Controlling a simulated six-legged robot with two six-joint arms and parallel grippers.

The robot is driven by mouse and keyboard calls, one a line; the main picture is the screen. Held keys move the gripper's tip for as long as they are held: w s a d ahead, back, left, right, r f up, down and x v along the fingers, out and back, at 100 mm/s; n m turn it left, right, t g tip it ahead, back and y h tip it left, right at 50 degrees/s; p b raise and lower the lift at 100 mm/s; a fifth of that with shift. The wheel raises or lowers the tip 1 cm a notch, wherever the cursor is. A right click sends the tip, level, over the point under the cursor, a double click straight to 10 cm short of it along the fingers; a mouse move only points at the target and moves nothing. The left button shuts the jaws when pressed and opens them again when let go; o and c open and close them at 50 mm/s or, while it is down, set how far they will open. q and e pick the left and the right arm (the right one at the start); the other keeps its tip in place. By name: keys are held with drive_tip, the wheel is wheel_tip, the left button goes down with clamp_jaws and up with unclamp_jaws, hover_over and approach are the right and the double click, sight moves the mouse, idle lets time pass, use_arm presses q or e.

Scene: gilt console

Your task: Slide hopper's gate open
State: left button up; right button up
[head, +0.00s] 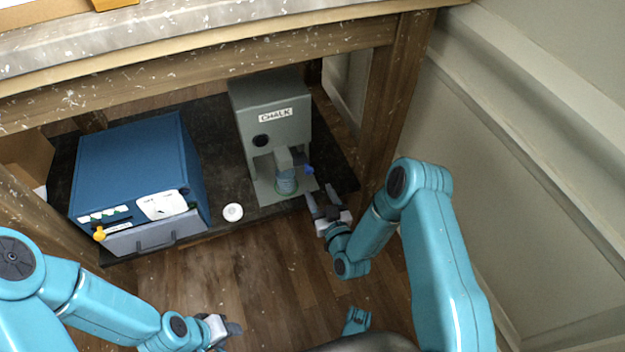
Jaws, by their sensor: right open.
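The hopper (243,115) is a grey upright box labelled CHALK, standing on the dark shelf under the console. It has a round dark spot on its front and an open bay below. A small blue knob (309,170) shows at the bay's right side; I cannot tell whether it belongs to the gate. The gate's position is not clear. A bluish-green cup (286,184) stands in the bay under the spout. My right gripper (320,192) is open and empty, just in front of the knob and apart from it. My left gripper (234,328) is low at the bottom, away from the hopper; its fingers are unclear.
A blue box machine (130,165) with a yellow knob and grey front drawer stands left on the shelf (215,150). A small white round item (233,212) lies near the shelf's front edge. A wooden leg (392,100) rises right of the hopper. The console top is overhead.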

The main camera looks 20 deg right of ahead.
sight(310, 172)
drive_tip(key=w+b, duration=0.1)
drive_tip(key=w, duration=0.5)
drive_tip(key=shift+w+f+b, duration=0.1)
drive_tip(key=shift+w+b, duration=0.05)
drive_tip(key=shift+b, duration=0.2)
drive_tip(key=shift+w+a, duration=0.1)
drive_tip(key=shift+w, duration=0.4)
use_arm(q)
drive_tip(key=shift+w+a+f+t, duration=0.15)
drive_tip(key=shift+w+f, duration=0.2)
drive_tip(key=shift+f, duration=0.25)
drive_tip(key=shift+w+a+f+t, duration=0.15)
drive_tip(key=shift+w+f, duration=0.2)
drive_tip(key=shift+f, duration=0.2)
use_arm(e)
drive_tip(key=shift+c, duration=0.4)
clamp_jaws()
